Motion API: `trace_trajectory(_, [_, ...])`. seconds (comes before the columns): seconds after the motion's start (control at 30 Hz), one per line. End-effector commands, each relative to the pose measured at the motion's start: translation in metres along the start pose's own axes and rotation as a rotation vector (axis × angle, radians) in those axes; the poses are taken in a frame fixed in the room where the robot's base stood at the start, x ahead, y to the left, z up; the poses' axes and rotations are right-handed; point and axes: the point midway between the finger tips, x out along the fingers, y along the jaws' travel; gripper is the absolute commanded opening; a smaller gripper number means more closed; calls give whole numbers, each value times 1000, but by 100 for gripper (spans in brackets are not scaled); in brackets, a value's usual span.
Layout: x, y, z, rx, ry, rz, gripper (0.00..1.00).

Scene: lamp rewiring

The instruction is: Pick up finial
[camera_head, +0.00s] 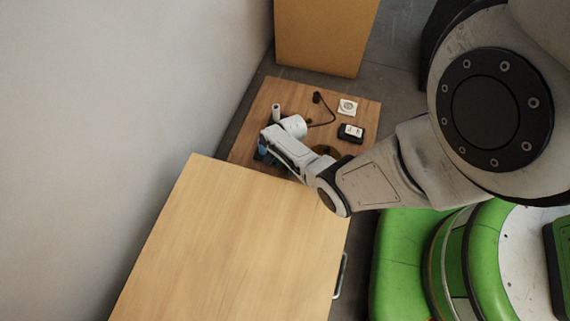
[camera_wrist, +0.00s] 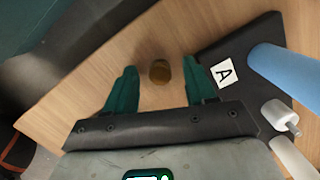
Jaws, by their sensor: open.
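In the wrist view, a small round brown-gold piece, which looks like the finial (camera_wrist: 159,71), stands on the wooden surface (camera_wrist: 150,40). My gripper (camera_wrist: 160,80) has green fingers, one on each side of the piece. The fingers are apart, with a gap on both sides of it, and nothing is held. I cannot tell how high the fingertips are above the surface. In the head view, my arm reaches over the wooden board (camera_head: 258,112); the finial and fingertips are hidden there.
In the head view, a cord (camera_head: 328,108), a white square plate (camera_head: 347,106) and a black-and-white box (camera_head: 351,133) lie on the board. A light wood cabinet (camera_head: 220,245) is nearer.

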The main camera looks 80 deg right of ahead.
Motion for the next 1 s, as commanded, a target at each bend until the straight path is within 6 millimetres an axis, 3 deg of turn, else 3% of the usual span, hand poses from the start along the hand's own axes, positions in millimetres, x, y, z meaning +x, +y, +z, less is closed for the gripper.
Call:
trace_trajectory(0.1, [-1,0,0,0,0,0,53])
trace_trajectory(0.67, [-1,0,0,0,0,1,0])
trace_trajectory(1.0, [-3,0,1,0,0,1,0])
